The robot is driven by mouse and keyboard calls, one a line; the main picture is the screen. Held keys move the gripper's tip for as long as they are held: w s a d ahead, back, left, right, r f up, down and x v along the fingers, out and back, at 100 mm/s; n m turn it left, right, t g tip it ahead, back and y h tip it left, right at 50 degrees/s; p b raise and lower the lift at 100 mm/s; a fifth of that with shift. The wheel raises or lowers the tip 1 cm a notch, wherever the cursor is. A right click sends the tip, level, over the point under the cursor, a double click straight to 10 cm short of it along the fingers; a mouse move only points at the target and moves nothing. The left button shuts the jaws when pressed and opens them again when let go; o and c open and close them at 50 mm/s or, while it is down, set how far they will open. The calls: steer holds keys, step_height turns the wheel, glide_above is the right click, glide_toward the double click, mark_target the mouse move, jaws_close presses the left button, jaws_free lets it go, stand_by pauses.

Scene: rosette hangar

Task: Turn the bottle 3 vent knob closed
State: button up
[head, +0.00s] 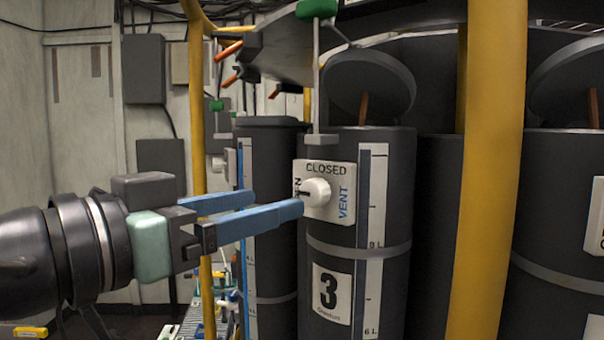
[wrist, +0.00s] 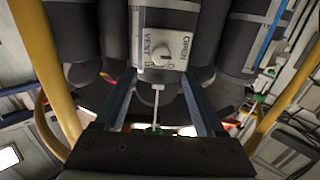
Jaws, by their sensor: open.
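Bottle 3 (head: 384,275) is a dark upright cylinder with a "3" label and a level scale. Its vent plate (head: 340,205) reads CLOSED at the top, VENT at the right and OPEN, partly covered, at the left. The round white vent knob (head: 316,192) has a dark mark pointing left, toward OPEN. The knob also shows in the wrist view (wrist: 160,56), beyond the fingertips. My gripper (head: 277,200) has blue fingers spread apart and empty. In the wrist view my gripper (wrist: 158,75) points at the plate, the knob between the finger lines. Contact cannot be told.
A yellow post (head: 488,170) stands right of bottle 3, and a thinner yellow pole (head: 196,120) stands behind my gripper. A thin rod with a green top (head: 316,10) hangs above the plate. Other dark bottles (head: 268,220) stand close on both sides.

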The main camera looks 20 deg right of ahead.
mark_target(309, 191)
steer(key=p+x, duration=0.2)
steer(key=x, duration=0.4)
steer(key=shift+w+d+r, duration=0.15)
steer(key=shift+w+d, duration=0.05)
steer(key=shift+d, duration=0.05)
steer(key=shift+w+d+p, duration=0.4)
steer(key=shift+d+p, duration=0.1)
steer(key=shift+d, duration=0.15)
steer(key=shift+c, duration=0.2)
jaws_close()
